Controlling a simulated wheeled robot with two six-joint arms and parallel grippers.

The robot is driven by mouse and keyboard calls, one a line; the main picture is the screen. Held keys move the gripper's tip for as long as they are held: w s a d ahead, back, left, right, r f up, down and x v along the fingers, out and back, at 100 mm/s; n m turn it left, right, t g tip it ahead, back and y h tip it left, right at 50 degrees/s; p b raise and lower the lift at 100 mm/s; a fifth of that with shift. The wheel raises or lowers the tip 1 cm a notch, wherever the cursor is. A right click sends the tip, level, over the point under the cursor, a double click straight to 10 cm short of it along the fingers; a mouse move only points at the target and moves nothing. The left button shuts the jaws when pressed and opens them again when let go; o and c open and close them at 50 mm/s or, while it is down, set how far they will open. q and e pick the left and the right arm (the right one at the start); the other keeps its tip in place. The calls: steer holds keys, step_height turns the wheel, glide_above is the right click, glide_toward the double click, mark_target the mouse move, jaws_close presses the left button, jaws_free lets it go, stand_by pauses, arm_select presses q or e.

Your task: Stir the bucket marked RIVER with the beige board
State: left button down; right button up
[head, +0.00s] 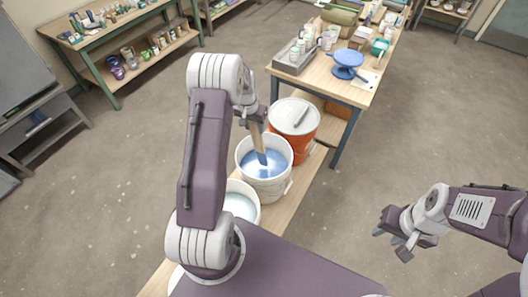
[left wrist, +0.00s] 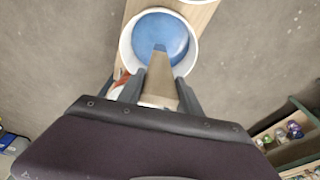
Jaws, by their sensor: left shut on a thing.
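My left gripper (head: 258,114) is shut on the beige board (head: 259,139) and holds it steeply, lower end down, inside a white bucket (head: 264,187) of blue glaze. The board's lower end looks blue and meets the glaze. In the left wrist view the board (left wrist: 160,78) runs from between the fingers (left wrist: 158,92) into the blue glaze (left wrist: 152,32). I cannot read a RIVER mark on any bucket; my arm hides part of the row. My right gripper (head: 391,244) is open and empty over the floor at the right.
A second white bucket (head: 252,214) with pale glaze stands nearer, partly behind my left arm. An orange bucket (head: 304,146) with a white lid (head: 288,108) stands beyond. All are on a low wooden bench (head: 305,185). A worktable (head: 345,94) with a blue stand (head: 348,59) is farther back.

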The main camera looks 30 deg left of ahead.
arm_select(q)
steer(key=p+v, duration=0.6)
steer(key=v, duration=0.4)
steer(key=shift+r+p, duration=0.3)
steer(key=shift+r, duration=0.15)
stand_by(0.5)
steer(key=p+v, duration=0.2)
steer(key=w+p+v, duration=0.1)
steer(key=p+v, duration=0.1)
steer(key=shift+s+r, duration=0.15)
steer(key=shift+r, duration=0.3)
